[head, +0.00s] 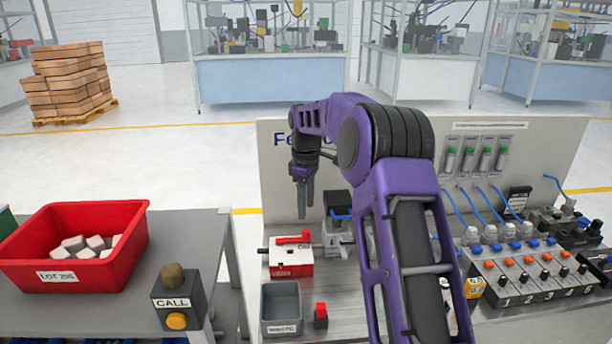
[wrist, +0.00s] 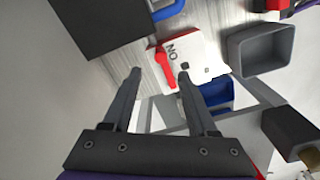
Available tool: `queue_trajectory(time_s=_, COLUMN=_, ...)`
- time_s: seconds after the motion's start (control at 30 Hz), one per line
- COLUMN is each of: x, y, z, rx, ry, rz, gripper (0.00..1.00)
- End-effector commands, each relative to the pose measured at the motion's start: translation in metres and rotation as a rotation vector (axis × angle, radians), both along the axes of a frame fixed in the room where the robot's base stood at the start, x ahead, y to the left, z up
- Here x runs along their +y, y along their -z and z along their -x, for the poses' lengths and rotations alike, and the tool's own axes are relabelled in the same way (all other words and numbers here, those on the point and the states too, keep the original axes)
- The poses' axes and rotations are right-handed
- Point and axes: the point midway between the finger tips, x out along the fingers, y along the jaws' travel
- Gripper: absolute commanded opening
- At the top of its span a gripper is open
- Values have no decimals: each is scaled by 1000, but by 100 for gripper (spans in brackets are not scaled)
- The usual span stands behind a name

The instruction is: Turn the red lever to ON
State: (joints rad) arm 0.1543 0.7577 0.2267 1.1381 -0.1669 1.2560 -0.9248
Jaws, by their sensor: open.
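The red lever (head: 293,238) lies across the top of a small red and white box (head: 291,268) on the workbench. In the wrist view, the red lever (wrist: 165,68) runs along one side of the white box face (wrist: 195,52), and the word ON is printed beside it. My gripper (head: 305,212) points down above the box, apart from the lever. In the wrist view, my gripper (wrist: 160,74) has its fingers spread, with the lever showing between the tips and nothing held. Whether the lever stands at ON is not clear.
A grey bin (head: 281,308) and a small red-topped block (head: 320,315) stand in front of the box. A black-topped device (head: 338,208) stands close behind it, right. Valves (head: 525,270) fill the bench's right side. A back panel (head: 280,160) stands behind.

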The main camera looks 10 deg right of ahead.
Motion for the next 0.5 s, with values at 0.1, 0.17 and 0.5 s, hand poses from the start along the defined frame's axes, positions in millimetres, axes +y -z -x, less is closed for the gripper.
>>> queue_trajectory(time_s=0.1, x=1, y=-32, z=-1, rx=-5, ry=0, rz=0, gripper=58)
queue_trajectory(time_s=0.17, x=1, y=-45, z=-1, rx=-6, ry=0, rz=0, gripper=58)
queue_trajectory(time_s=0.5, x=1, y=-91, z=0, rx=-1, ry=-1, rz=0, gripper=58)
